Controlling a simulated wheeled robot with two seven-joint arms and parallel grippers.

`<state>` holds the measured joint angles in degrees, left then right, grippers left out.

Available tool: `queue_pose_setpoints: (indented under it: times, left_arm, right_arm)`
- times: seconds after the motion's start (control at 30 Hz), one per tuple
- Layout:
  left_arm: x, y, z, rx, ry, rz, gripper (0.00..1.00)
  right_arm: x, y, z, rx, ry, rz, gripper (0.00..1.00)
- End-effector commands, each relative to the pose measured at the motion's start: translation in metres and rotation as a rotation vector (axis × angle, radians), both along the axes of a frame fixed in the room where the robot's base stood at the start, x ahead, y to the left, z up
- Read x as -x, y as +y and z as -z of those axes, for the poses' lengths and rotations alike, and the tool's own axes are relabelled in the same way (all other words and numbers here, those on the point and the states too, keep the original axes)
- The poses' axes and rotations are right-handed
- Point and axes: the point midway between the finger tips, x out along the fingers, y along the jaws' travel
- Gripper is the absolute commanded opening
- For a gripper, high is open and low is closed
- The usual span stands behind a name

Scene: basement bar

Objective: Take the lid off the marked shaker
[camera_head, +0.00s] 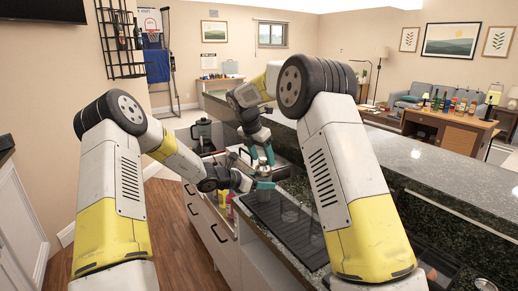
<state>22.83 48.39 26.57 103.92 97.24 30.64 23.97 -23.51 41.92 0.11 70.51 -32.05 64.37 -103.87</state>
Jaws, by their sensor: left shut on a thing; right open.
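My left gripper (254,183) comes in from the left and is shut on the shaker's lower part. The upper part of the shaker (262,167), where a lid would be, shows just above. My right gripper (264,156) points down from above, open, with its fingertips close around or beside that top. At this size I cannot tell whether they touch it. No mark on the shaker can be made out, and the grippers partly hide it.
The black ribbed mat (283,222) lies on the counter and bears a clear glass (290,213). A dark jug-like appliance (201,133) stands farther back. A raised granite bar top (420,168) runs along the right. Small red and yellow items (229,207) are beside the counter's near edge.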

Motion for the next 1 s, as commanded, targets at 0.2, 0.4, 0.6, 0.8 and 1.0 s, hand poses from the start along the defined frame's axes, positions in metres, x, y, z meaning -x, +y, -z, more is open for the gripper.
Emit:
queue_pose_setpoints:
  times: [0.2, 0.4, 0.6, 0.8, 1.0]
  left_arm:
    - [-0.0004, 0.0001, -0.0003, 0.0, 0.0, -0.001, 0.0]
    - [-0.0004, 0.0001, -0.0003, 0.001, -0.001, -0.001, 0.0]
    - [-0.0003, 0.0001, -0.0003, 0.001, -0.001, -0.001, 0.0]
    - [-0.0003, 0.0001, -0.0003, 0.001, -0.001, -0.001, 0.0]
    - [-0.0004, 0.0001, -0.0003, 0.0, 0.0, -0.001, 0.0]
  right_arm:
    - [-0.0027, -0.0027, 0.0094, 0.001, 0.001, 0.0, 0.61]
    - [-0.0027, -0.0027, 0.0096, 0.0, 0.0, 0.0, 0.61]
    - [-0.0027, -0.0026, 0.0094, 0.0, 0.0, 0.0, 0.26]
    - [-0.0027, -0.0026, 0.0092, 0.001, 0.001, 0.0, 0.0]
    - [-0.0026, -0.0025, 0.0084, 0.0, 0.0, 0.0, 0.0]
